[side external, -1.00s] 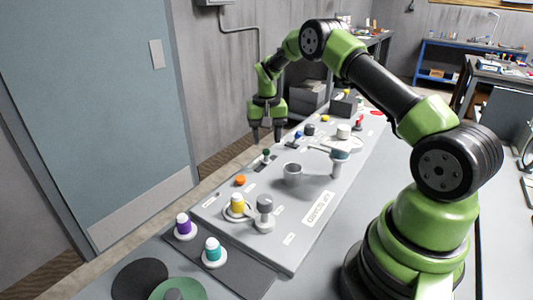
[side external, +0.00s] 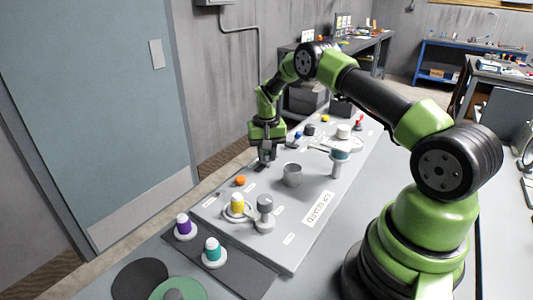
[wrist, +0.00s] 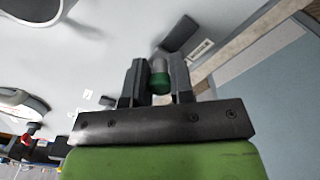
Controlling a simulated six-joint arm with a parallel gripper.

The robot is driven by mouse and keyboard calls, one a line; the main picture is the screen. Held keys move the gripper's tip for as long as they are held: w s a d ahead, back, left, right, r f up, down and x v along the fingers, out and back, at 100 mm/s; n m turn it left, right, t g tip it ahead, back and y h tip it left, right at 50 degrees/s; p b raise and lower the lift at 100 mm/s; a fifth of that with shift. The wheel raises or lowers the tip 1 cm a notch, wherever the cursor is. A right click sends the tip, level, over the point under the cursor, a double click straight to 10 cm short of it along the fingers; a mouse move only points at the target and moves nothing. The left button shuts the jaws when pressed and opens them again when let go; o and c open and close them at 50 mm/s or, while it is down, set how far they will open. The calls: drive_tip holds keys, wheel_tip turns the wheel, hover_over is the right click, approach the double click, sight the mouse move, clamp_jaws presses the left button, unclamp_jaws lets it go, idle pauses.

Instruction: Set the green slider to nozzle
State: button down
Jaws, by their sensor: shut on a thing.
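The green slider (wrist: 159,83) is a small green-topped knob with a grey stem, seen between my gripper's two dark fingers in the wrist view. My gripper (wrist: 157,80) is shut on it. In the side external view my gripper (side external: 265,163) is low at the panel's left edge, over the dark slot (side external: 260,168), and the knob is hidden there by the fingers. A small label (wrist: 201,48) lies beside the slot in the wrist view; its word is too small to read.
Purple (side external: 183,224) and teal (side external: 212,248) knobs stand on a dark mat in front.

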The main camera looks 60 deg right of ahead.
sight(259, 170)
drive_tip(key=shift+a, duration=1.75)
drive_tip(key=c, duration=1)
unclamp_jaws()
drive_tip(key=shift+r, duration=5)
